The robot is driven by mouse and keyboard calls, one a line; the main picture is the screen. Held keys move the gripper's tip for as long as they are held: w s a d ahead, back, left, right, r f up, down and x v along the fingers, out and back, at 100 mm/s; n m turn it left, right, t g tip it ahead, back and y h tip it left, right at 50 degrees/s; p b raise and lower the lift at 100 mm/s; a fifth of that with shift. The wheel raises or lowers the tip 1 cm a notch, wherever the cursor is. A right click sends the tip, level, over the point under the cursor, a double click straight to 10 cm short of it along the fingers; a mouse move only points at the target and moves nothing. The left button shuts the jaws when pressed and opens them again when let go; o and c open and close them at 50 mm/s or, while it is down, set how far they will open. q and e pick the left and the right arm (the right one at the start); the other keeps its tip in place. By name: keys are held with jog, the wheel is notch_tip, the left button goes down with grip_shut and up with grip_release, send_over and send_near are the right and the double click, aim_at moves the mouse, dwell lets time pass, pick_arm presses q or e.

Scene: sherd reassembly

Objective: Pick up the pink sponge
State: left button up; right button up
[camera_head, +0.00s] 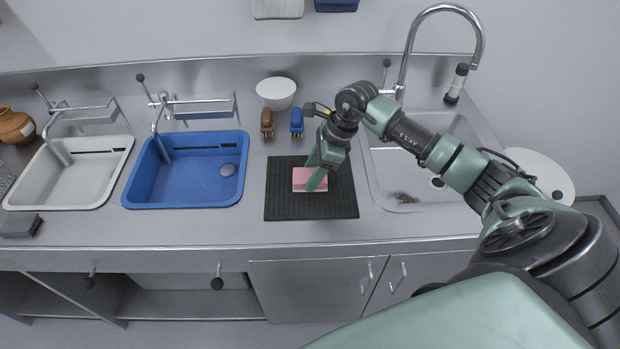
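The pink sponge (301,180) lies on a black ribbed mat (290,208) in the middle of the counter. It looks pink on top with a pale lower edge. My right gripper (318,178) points down over the sponge, with a green finger in front of its right part. The fingers overlap in this view, so I cannot tell how far apart they are or whether they touch the sponge. The sponge appears to rest on the mat. My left gripper is not in view.
A blue basin (141,188) and a white basin (28,190) stand left of the mat. A metal sink (385,170) with a tall tap is on the right. Brown (267,121) and blue (297,121) brushes and a white bowl (276,90) stand behind the mat.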

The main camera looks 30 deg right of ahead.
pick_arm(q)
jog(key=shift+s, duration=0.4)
pick_arm(e)
jog(key=shift+c, duration=0.5)
jog(key=shift+r, duration=0.15)
